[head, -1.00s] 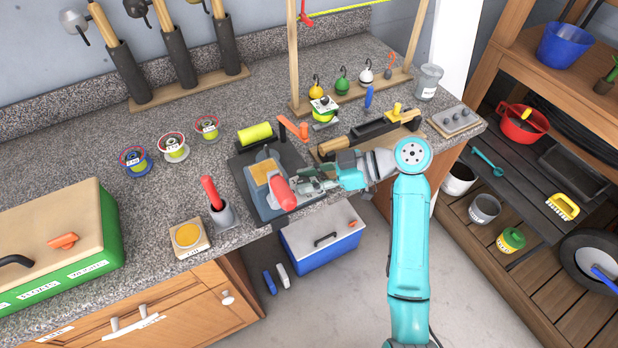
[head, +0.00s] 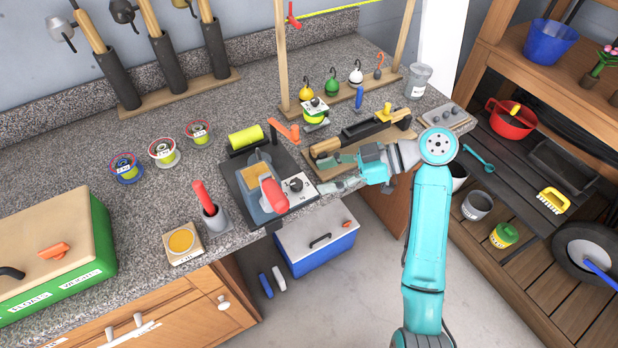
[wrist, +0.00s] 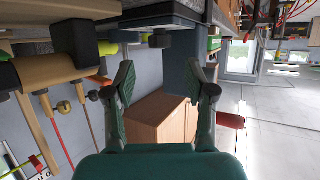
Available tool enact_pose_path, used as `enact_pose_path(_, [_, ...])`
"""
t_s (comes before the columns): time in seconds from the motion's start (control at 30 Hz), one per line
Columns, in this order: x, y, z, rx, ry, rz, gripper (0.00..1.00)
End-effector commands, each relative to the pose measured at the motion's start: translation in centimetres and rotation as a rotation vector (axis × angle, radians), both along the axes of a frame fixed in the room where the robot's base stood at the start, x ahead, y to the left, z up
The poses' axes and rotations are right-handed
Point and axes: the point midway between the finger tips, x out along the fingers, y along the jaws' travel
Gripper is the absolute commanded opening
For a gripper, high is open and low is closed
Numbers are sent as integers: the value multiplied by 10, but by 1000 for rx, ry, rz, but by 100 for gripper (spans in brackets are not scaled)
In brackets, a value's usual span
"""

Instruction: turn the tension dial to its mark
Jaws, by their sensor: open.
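The tension dial (head: 295,185) is a dark knob on a pale plate with small dark marks. It sits at the right side of a grey winding machine (head: 254,190) with a red rounded part. The knob's exact pointing is too small to read. My gripper (head: 322,174) is open and empty, just right of the dial and apart from it, its two fingers towards the machine. In the wrist view my gripper (wrist: 165,85) shows both fingers spread with nothing between them. I cannot make out the dial's face there.
A wooden board with a black tool (head: 368,133) lies behind my gripper. An orange-handled crank (head: 285,131) and a yellow-green roll (head: 246,137) are behind the machine. A blue cooler (head: 318,240) stands on the floor below the counter edge.

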Motion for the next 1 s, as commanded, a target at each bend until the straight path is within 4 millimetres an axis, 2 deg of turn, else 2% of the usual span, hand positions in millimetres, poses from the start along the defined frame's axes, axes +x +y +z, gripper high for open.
enact_pose_path(0.13, [3,-26,11,0,-2,-4,55])
enact_pose_path(0.33, [4,-47,19,1,1,-1,55])
enact_pose_path(0.83, [3,-52,19,5,1,-4,55])
enact_pose_path(1.0, [-15,-51,4,63,-2,-48,55])
